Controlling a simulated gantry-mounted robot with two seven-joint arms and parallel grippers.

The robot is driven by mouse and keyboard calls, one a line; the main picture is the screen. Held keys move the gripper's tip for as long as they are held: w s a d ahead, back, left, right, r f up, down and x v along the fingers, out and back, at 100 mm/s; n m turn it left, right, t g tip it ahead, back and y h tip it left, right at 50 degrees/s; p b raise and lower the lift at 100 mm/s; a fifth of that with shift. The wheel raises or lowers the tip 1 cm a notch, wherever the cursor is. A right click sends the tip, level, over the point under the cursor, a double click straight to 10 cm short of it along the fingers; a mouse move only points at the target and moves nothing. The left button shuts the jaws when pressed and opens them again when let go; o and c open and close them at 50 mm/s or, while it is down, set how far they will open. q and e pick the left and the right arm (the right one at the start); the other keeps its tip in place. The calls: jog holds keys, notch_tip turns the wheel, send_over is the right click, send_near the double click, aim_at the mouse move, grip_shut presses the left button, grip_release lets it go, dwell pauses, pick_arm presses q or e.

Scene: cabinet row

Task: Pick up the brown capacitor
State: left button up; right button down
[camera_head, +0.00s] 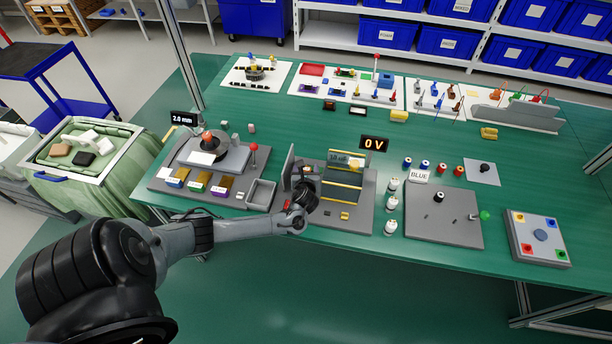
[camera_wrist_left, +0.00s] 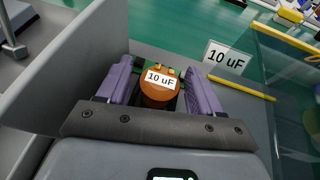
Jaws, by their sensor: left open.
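The brown capacitor (camera_wrist_left: 158,94) shows in the left wrist view as a short orange-brown cylinder with a white "10 uF" label and small metal terminals. My left gripper (camera_wrist_left: 157,76) is open, with one purple finger on each side of it. The gaps between fingers and capacitor are small; whether either finger touches it I cannot tell. In the head view, my left gripper (camera_head: 302,190) is low at the left part of the grey station with the "0 V" display, and it hides the capacitor there. My right gripper is not in view.
A grey upright panel (camera_wrist_left: 72,62) stands close left of the gripper. A yellow rod (camera_wrist_left: 240,90) and a second "10 uF" sign (camera_wrist_left: 227,58) are to the right. In the head view, a grey open bin (camera_head: 261,194) lies left of the gripper, and white-labelled cylinders (camera_head: 391,205) stand right.

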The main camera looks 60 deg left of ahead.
pick_arm(q)
jog(key=shift+c, duration=0.4)
jog(key=c, duration=1)
